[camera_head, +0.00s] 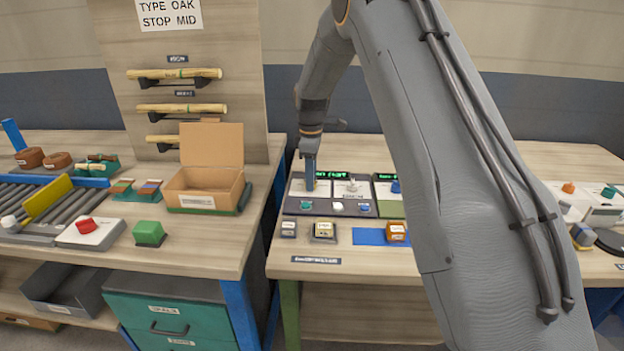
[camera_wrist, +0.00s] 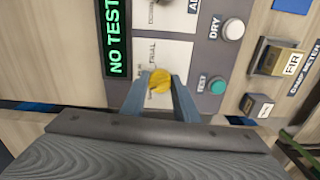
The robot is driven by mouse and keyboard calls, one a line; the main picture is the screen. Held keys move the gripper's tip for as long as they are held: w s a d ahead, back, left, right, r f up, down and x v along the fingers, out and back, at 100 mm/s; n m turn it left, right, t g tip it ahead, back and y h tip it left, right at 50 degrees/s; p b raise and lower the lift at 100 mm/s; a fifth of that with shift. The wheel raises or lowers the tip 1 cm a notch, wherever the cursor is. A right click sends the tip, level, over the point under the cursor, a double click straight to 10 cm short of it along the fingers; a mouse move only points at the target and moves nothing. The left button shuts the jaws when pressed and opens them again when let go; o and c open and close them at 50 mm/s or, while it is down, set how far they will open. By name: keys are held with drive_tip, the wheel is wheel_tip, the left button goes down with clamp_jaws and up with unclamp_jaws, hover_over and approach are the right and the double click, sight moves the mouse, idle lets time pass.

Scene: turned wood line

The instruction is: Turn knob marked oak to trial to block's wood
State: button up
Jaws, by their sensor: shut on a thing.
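In the wrist view a yellow knob (camera_wrist: 160,82) sits on a white plate whose lettering includes TRIAL; the rest is too small or covered to read. My gripper (camera_wrist: 161,90) is shut on this knob, with one finger on each side. In the head view my gripper (camera_head: 310,184) reaches down onto the left part of the grey panel (camera_head: 335,209) and hides the knob. The display (camera_wrist: 117,40) beside the knob reads NO TEST in green. A block marked FIR (camera_wrist: 285,62) stands in front of the panel; it appears to be the yellowish block (camera_head: 325,230) in the head view.
A teal TEST button (camera_wrist: 218,85) and a white DRY button (camera_wrist: 232,30) lie close to my fingers. An orange-brown block (camera_head: 397,231) stands on a blue mat (camera_head: 368,237). A sign (camera_head: 168,13) reads TYPE OAK STOP MID. An open cardboard box (camera_head: 203,190) stands left.

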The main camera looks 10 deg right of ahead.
drive_tip(key=shift+a, duration=0.1)
idle(0.3)
drive_tip(key=o, duration=1.1)
drive_tip(key=shift+c, duration=0.2)
drive_tip(key=shift+r, duration=0.1)
wheel_tip(320, 180, up, 8)
drive_tip(key=shift+f+b, duration=0.15)
drive_tip(key=shift+b, duration=0.85)
drive_tip(key=shift+s, duration=0.15)
